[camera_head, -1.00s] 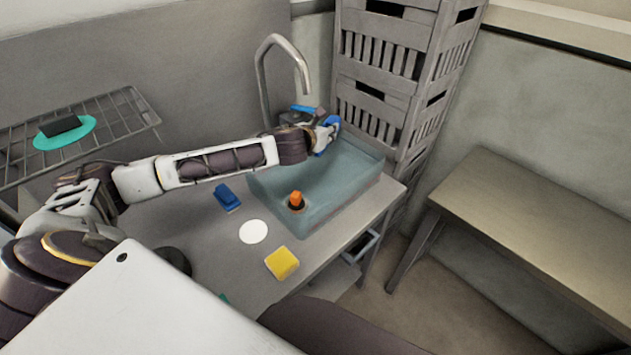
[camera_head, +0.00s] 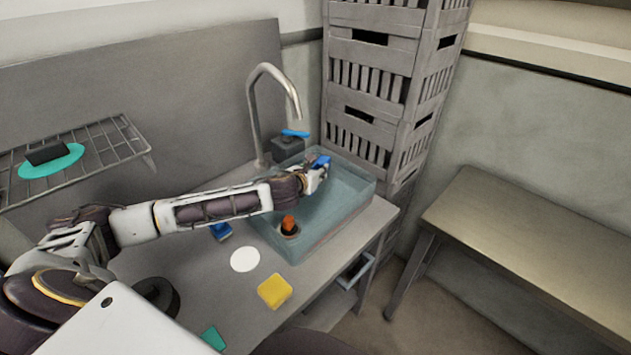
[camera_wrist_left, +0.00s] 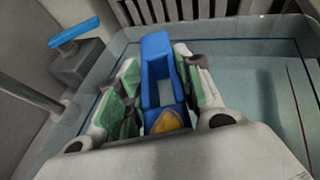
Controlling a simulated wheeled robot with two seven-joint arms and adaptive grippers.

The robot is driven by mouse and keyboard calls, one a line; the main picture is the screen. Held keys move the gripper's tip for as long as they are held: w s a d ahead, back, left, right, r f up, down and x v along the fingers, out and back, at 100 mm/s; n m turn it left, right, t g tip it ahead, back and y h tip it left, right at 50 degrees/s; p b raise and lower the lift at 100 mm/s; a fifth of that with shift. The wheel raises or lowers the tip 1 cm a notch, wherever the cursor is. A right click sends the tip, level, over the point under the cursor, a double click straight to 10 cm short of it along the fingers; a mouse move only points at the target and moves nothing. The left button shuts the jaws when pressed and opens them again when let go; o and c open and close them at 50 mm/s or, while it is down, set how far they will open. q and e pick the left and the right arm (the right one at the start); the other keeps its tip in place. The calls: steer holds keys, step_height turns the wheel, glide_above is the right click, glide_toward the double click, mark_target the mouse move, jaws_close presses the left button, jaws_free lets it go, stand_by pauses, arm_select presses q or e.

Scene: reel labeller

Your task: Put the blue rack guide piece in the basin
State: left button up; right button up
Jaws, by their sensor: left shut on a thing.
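My left gripper (camera_head: 320,174) is shut on a blue piece (camera_head: 322,162) over the basin (camera_head: 340,215), near its back. In the left wrist view my left gripper (camera_wrist_left: 158,62) has its two green-padded fingers on either side of the piece (camera_wrist_left: 156,48), a blue frame with an opening in its middle. The basin (camera_wrist_left: 262,105) lies below it and to the right. From these views I cannot tell the height of the piece above the basin floor. My right gripper is out of view.
An orange thing (camera_head: 289,223) stands in the basin's near-left part. Another blue thing (camera_head: 221,231), a white disc (camera_head: 245,259) and a yellow sponge (camera_head: 275,291) are on the counter. A curved faucet (camera_head: 256,115) and a grey box with a blue top (camera_head: 288,145) stand behind; stacked crates (camera_head: 372,95) rise beyond.

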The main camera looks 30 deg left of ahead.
arm_select(q)
step_height(320, 180, down, 4)
steer(key=shift+r, duration=0.25)
steer(key=shift+f, duration=0.3)
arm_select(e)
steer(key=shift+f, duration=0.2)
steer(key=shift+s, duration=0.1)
arm_select(q)
steer(key=shift+f, duration=0.4)
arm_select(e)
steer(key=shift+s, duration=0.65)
